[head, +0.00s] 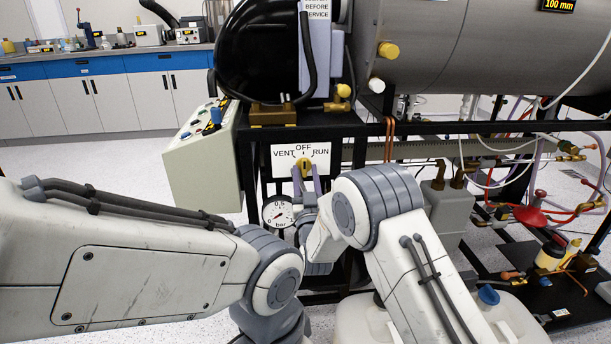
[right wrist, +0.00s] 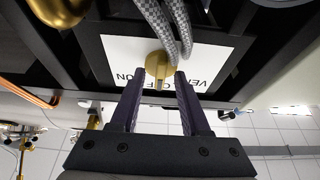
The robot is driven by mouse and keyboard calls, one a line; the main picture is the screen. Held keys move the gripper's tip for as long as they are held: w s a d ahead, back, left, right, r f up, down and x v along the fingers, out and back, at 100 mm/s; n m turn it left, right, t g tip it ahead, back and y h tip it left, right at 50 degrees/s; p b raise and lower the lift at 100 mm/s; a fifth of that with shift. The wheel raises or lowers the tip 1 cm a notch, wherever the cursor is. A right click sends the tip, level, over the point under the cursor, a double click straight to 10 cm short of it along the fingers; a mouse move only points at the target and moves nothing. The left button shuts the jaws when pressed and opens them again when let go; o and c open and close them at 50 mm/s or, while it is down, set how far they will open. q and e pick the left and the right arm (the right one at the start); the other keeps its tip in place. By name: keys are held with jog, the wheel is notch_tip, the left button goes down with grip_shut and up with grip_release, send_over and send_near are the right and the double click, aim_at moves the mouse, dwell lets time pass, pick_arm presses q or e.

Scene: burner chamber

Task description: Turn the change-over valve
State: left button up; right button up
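The change-over valve has a yellow handle (head: 303,166) in front of a white plate (head: 318,155) marked VENT, OFF and RUN. In the head view the handle stands about upright, under OFF. My right gripper (head: 306,184) reaches up to it, with a dark purple finger on each side. In the right wrist view the plate (right wrist: 211,64) appears upside down. There the yellow handle (right wrist: 158,66) lies between the tips of my open right gripper (right wrist: 161,77), with a gap seen at least on the right. My left gripper is not in view.
A pressure gauge (head: 278,212) is just below the valve. A sloped control box (head: 200,160) stands to the left. Grey braided hoses (right wrist: 180,25) pass close to the handle. The large metal cylinder (head: 470,45) and a dark frame (head: 365,130) are above and around.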

jog(key=shift+s, duration=0.1)
jog(key=p+v, duration=0.1)
jog(key=v, duration=0.9)
jog(key=shift+f, duration=0.1)
